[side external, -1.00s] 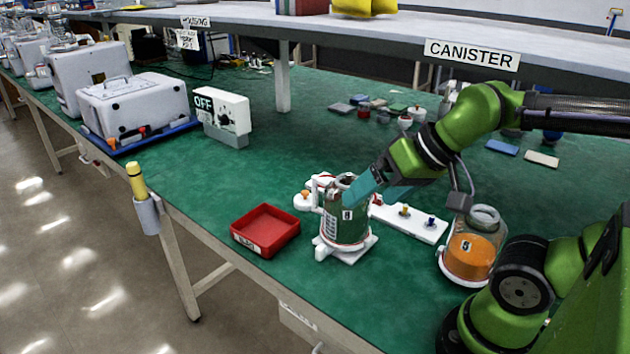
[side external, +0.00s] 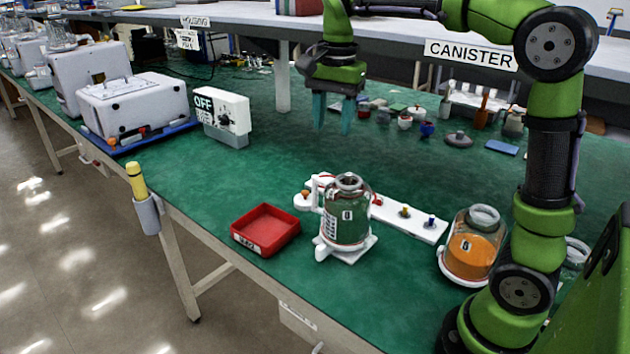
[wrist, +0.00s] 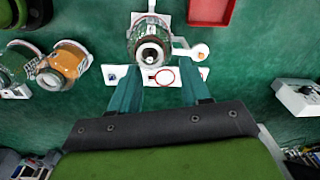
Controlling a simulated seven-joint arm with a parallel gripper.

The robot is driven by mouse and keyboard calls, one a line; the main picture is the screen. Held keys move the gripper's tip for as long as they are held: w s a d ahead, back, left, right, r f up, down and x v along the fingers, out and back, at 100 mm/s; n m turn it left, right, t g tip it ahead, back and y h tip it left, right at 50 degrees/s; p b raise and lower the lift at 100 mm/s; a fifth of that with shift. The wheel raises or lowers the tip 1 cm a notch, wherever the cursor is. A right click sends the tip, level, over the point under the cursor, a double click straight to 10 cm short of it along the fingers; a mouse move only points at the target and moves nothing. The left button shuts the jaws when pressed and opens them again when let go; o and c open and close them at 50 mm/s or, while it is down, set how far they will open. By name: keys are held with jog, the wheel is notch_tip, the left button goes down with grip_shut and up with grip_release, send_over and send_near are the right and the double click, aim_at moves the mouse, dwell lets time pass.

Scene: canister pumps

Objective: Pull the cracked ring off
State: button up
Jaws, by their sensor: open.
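The canister (side external: 347,222), with green contents and a label, stands upright on a white base (side external: 341,246). In the wrist view the canister (wrist: 137,36) is seen from above, with a pale ring-shaped rim around its dark mouth (wrist: 151,53). A thin red ring (wrist: 173,77) shows over the white bar beside the canister; a bit of red also shows behind the canister in the side view. I cannot tell a crack on any ring. My gripper (side external: 333,115) is open and empty, pointing down, high above the bench and behind the canister. It also shows in the wrist view (wrist: 162,92).
A red tray (side external: 265,228) lies left of the canister. The white bar (side external: 410,217) with small knobs extends right, towards a jar of orange contents (side external: 472,245). A switch box marked OFF (side external: 222,115) stands at the left. Small parts lie at the back under the CANISTER shelf.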

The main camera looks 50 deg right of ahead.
aim_at(333, 190)
jog(key=f+m, duration=0.1)
jog(key=f, duration=0.4)
jog(key=f+m, duration=0.1)
jog(key=f, duration=0.4)
jog(key=s+f+m, duration=0.1)
jog(key=f, duration=0.3)
jog(key=shift+a+f+g, duration=0.1)
jog(key=shift+f+g, duration=0.2)
jog(key=shift+f, duration=0.1)
jog(key=shift+w, duration=0.1)
jog(key=shift+c, duration=0.3)
grip_shut()
jog(key=shift+r, duration=1.7)
dwell(0.9)
notch_tip(333, 190, up, 7)
jog(key=shift+f, duration=0.15)
dwell(1.7)
jog(key=shift+r, duration=0.25)
